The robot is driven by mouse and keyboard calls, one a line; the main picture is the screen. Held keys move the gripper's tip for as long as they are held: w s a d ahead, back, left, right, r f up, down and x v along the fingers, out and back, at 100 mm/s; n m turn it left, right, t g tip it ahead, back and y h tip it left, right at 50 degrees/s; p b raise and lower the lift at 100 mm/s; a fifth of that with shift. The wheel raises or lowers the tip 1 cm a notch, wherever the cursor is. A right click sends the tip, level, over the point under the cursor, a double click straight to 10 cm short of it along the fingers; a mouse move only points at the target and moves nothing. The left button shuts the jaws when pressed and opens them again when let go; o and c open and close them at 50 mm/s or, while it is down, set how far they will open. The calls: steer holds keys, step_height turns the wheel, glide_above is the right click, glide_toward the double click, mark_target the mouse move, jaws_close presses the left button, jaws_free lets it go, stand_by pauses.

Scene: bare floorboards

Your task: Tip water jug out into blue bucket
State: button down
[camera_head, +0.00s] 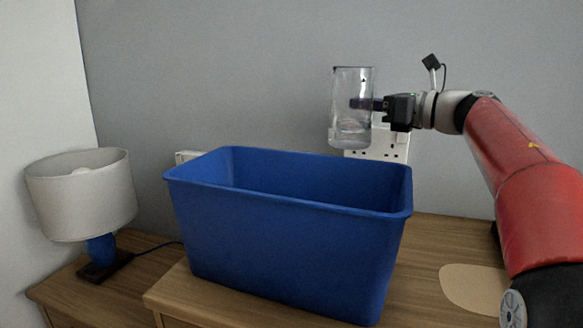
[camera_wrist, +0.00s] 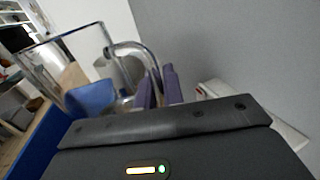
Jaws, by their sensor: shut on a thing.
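The water jug (camera_head: 350,85) is clear, tall and about upright, with a little clear water low inside it. My gripper (camera_head: 365,103) is shut on the jug's handle from the right and holds it in the air. In the wrist view the jug (camera_wrist: 62,48) is at the upper left, its handle running down to the gripper's purple fingers (camera_wrist: 160,86). The blue bucket (camera_head: 290,245) is a large open rectangular tub on the wooden top. The jug shows above its far right rim; I cannot tell whether it is over the opening or behind it. The bucket's floor is hidden.
A lamp (camera_head: 82,195) with a pale shade and blue base stands left of the bucket, its cord running toward the wall. A wall socket (camera_head: 385,143) is behind the jug. A tan round-edged mat (camera_head: 472,288) lies on the wooden top at right. The air above the bucket is clear.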

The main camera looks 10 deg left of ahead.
mark_target(341, 84)
steer(key=shift+r, duration=0.1)
steer(key=s+r+n, duration=0.1)
steer(key=s+a+r+n, duration=0.1)
steer(key=n, duration=0.1)
steer(key=s+r+n+h+p, duration=0.1)
steer(key=n, duration=0.1)
steer(key=shift+a+r, duration=0.35)
steer(key=s+n, duration=0.1)
steer(key=a+n, duration=0.1)
steer(key=n, duration=0.1)
steer(key=shift+s+a+f+h, duration=0.1)
steer(key=shift+s+f+h, duration=0.15)
steer(key=shift+s+h, duration=0.15)
steer(key=n, duration=0.1)
steer(key=s+a+n, duration=0.1)
steer(key=n, duration=0.1)
steer(key=shift+s+r+t+h, duration=0.1)
steer(key=shift+r+t+h, duration=0.2)
steer(key=shift+h, duration=0.1)
steer(key=shift+s+a+n, duration=0.15)
steer(key=shift+s+n, duration=0.1)
steer(key=shift+n, duration=0.15)
steer(key=shift+s+a+n+b, duration=0.2)
steer(key=shift+s+n+b, duration=0.1)
steer(key=shift+n+b, duration=0.1)
steer(key=shift+s+a+n+t+h+b, duration=0.3)
steer(key=shift+s+a+n+b, duration=0.45)
steer(key=shift+s, duration=0.25)
